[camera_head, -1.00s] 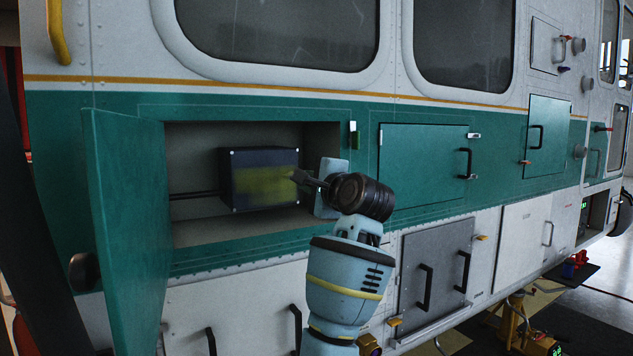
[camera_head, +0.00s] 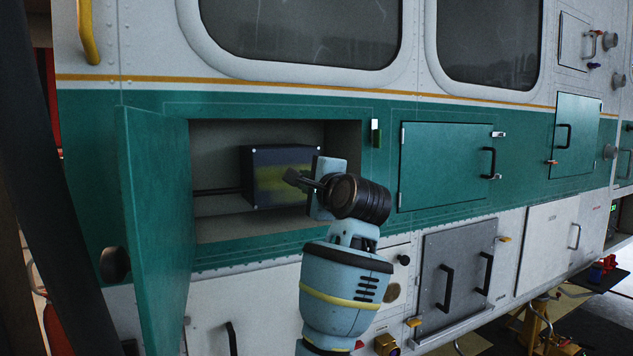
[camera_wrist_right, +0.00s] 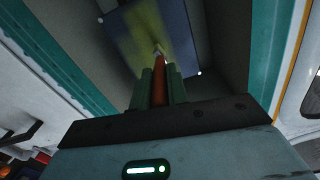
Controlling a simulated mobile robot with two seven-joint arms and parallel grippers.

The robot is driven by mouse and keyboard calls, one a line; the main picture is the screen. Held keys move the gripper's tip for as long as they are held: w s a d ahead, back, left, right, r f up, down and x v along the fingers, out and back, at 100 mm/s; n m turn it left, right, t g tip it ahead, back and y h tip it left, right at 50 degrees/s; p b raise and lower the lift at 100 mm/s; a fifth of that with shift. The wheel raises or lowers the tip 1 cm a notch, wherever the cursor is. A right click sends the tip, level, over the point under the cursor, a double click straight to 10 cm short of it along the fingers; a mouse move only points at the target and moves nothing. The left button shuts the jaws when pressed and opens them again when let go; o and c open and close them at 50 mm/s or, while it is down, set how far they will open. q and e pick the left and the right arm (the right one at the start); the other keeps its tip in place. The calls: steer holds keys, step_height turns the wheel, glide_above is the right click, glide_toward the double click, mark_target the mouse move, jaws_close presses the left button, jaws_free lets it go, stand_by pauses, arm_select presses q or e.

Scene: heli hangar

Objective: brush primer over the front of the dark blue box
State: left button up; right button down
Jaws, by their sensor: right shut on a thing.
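The dark blue box (camera_head: 262,168) sits inside the open bay in the green side panel. A yellow-green primer patch (camera_head: 283,181) covers part of its front, and it also shows in the right wrist view (camera_wrist_right: 140,40). My right gripper (camera_head: 305,182) is in front of the box's right part and hides some of it. In the right wrist view its fingers (camera_wrist_right: 158,88) are shut on a brush with a reddish-brown handle (camera_wrist_right: 159,92). The brush tip is at the box front, over the primer; whether it touches is hard to tell. My left gripper is not in view.
The open green door (camera_head: 155,205) stands out at the left of the bay. The bay's rim (camera_head: 350,135) is close to my right wrist. A dark rod (camera_head: 217,191) runs from the box to the left bay wall. A closed green hatch (camera_head: 447,166) is to the right.

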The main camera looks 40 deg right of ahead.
steer(key=shift+a, duration=0.15)
steer(key=shift+w+a, duration=0.25)
steer(key=shift+a, duration=0.7)
steer(key=shift+w+a, duration=0.25)
steer(key=shift+a, duration=0.65)
steer(key=shift+a, duration=0.1)
steer(key=a, duration=0.1)
steer(key=w+a, duration=0.1)
steer(key=a, duration=0.1)
steer(key=shift+a, duration=0.3)
steer(key=shift+r, duration=0.8)
steer(key=shift+s+d, duration=0.1)
steer(key=shift+s+d, duration=0.25)
steer(key=shift+d, duration=0.7)
steer(key=shift+s+d, duration=0.2)
steer(key=shift+d, duration=0.75)
